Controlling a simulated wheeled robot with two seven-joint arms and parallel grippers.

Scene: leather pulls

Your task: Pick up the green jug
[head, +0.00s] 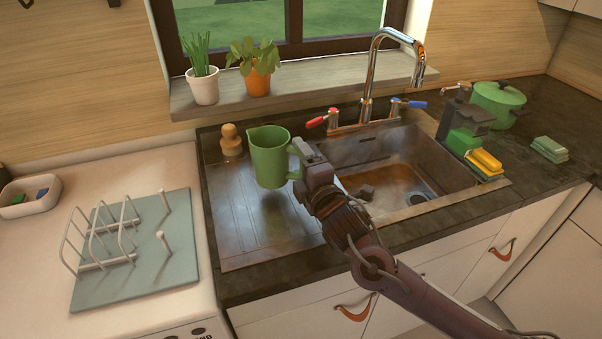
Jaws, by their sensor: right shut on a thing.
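The green jug (269,160) is upright over the ribbed drainboard (238,213), left of the sink basin. Its spout points left and its handle is on the right. My right gripper (300,162) is shut on the jug's handle side; the gripper hides part of the handle. A dark patch lies on the drainboard below the jug, but I cannot tell for sure how far the jug is above the metal. My left gripper does not show.
A wooden-handled brush (231,140) stands close behind the jug. The tap (370,80) rises behind the basin (405,165). Yellow sponges (484,163) and a green pot (496,102) are to the right. A dish rack (105,235) on a mat is at left. The front drainboard is clear.

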